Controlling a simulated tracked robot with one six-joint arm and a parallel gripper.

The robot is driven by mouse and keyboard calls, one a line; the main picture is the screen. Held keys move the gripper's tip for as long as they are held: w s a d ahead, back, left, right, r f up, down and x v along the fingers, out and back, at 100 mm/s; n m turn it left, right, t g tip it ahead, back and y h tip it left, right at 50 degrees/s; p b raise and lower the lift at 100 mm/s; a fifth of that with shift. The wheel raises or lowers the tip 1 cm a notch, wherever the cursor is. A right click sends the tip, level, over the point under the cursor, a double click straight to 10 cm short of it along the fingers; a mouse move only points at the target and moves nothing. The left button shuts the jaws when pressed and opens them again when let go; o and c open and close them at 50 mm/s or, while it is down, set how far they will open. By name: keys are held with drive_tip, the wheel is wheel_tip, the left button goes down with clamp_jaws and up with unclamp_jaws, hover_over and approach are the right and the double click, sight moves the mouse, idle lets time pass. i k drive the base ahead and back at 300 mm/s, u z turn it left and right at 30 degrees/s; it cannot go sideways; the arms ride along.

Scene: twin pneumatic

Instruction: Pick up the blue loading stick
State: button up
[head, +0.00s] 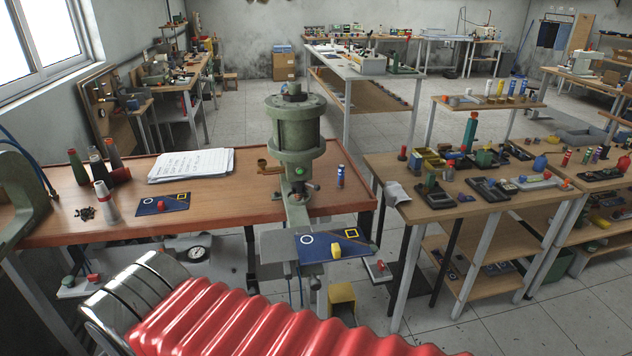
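A small upright blue stick (340,178) stands on the wooden workbench (235,210), near its right end. It looks like the blue loading stick; its markings are too small to make out. It is just right of the green pneumatic press (297,130), apart from it. No gripper shows in the head view, so its state cannot be seen.
Papers (192,165), a blue card (163,204) and several dark and grey cone-shaped bottles (105,200) sit on the workbench's left half. A cluttered side table (430,205) stands to the right across a narrow gap. A red ribbed bellows (240,320) fills the lower foreground.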

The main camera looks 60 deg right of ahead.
sight(341, 168)
drive_tip(key=u, duration=1.3)
drive_tip(key=k, duration=2)
drive_tip(key=z, duration=1.3)
